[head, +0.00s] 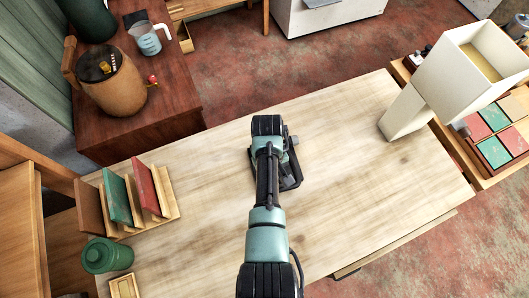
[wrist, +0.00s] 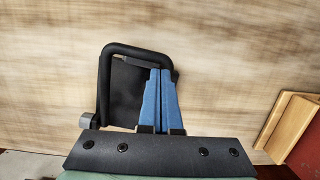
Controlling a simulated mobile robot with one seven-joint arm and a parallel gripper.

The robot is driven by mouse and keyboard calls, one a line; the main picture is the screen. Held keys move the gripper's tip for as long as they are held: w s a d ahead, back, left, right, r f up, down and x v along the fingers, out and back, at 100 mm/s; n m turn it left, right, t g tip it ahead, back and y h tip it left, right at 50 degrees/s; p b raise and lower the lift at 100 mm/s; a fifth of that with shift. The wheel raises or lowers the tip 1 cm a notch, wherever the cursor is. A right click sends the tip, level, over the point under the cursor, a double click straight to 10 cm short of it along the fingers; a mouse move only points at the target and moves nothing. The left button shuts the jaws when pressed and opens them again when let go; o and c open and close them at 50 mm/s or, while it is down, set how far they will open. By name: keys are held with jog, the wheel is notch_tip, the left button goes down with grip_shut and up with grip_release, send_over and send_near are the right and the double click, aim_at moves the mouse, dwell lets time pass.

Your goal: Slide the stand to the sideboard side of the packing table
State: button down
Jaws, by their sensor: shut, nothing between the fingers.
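The stand (wrist: 127,85) is a small black piece with a rounded tube frame and a grey knob. In the head view the stand (head: 294,172) is partly hidden under my arm, near the middle of the pale wooden packing table (head: 345,130). My gripper (wrist: 161,72) has blue fingers, shut together and empty. In the wrist view they overlap the right part of the stand, inside its frame outline. I cannot tell whether they touch it. In the head view the fingers are hidden by my arm.
A cream lamp-like box (head: 405,112) stands at the right end. A dark red-brown cabinet (head: 180,85) bears a barrel (head: 113,92). The tabletop around the stand is clear.

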jog(key=w+a+b, duration=0.1)
jog(key=w+b, duration=0.1)
jog(key=w+a+b, duration=0.1)
jog(key=w+b, duration=0.1)
jog(key=w, duration=0.1)
jog(key=w+a+b, duration=0.1)
jog(key=w+b, duration=0.1)
jog(key=w, duration=0.1)
jog(key=shift+w+f, duration=0.2)
jog(key=shift+f, duration=0.05)
jog(key=shift+w+a+b, duration=0.25)
jog(key=shift+w+b, duration=0.15)
jog(key=shift+w, duration=0.2)
jog(key=shift+w+a+r, duration=0.1)
jog(key=shift+w+r, duration=0.1)
